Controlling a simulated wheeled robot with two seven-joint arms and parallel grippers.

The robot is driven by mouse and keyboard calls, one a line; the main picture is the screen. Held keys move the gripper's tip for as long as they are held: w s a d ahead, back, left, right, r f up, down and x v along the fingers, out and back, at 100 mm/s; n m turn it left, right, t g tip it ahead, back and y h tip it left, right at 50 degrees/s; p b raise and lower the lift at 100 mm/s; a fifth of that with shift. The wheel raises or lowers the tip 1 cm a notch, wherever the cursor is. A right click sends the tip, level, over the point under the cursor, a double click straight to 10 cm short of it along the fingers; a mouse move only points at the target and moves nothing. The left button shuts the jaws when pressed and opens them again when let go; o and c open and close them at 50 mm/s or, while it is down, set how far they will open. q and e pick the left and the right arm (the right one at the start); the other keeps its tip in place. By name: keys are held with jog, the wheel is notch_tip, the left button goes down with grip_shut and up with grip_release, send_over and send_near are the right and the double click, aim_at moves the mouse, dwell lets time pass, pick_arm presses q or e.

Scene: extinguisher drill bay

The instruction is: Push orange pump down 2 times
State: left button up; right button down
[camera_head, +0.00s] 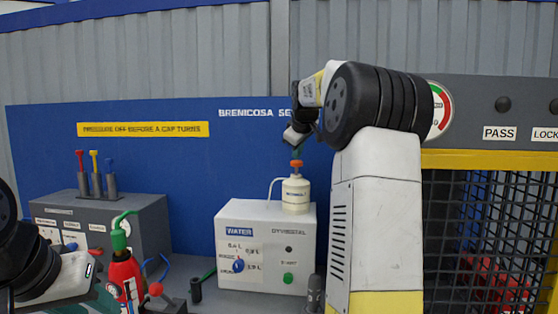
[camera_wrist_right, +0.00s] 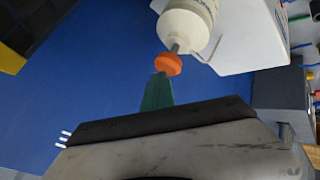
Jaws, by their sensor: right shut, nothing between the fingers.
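The orange pump (camera_head: 296,164) is a small orange cap on a stem at the top of a cream bottle (camera_head: 295,196). The bottle stands upright on the white water box (camera_head: 253,209). My right gripper (camera_head: 297,150) is shut and empty, with its greenish fingertips just above the orange pump. In the right wrist view, the closed fingers (camera_wrist_right: 157,90) point at the orange pump (camera_wrist_right: 168,64); I cannot tell whether they touch it. The stem shows between the pump and the bottle (camera_wrist_right: 187,25). My left arm shows at the lower left; its fingertips are not clearly seen.
A red extinguisher (camera_head: 125,280) with a green top stands at lower left, before a grey box (camera_head: 150,222) with red, yellow and blue levers. A black mesh cage (camera_head: 490,225) with a yellow rail is at right. A blue panel (camera_head: 190,165) stands behind.

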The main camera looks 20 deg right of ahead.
jog(key=shift+r, duration=3.05)
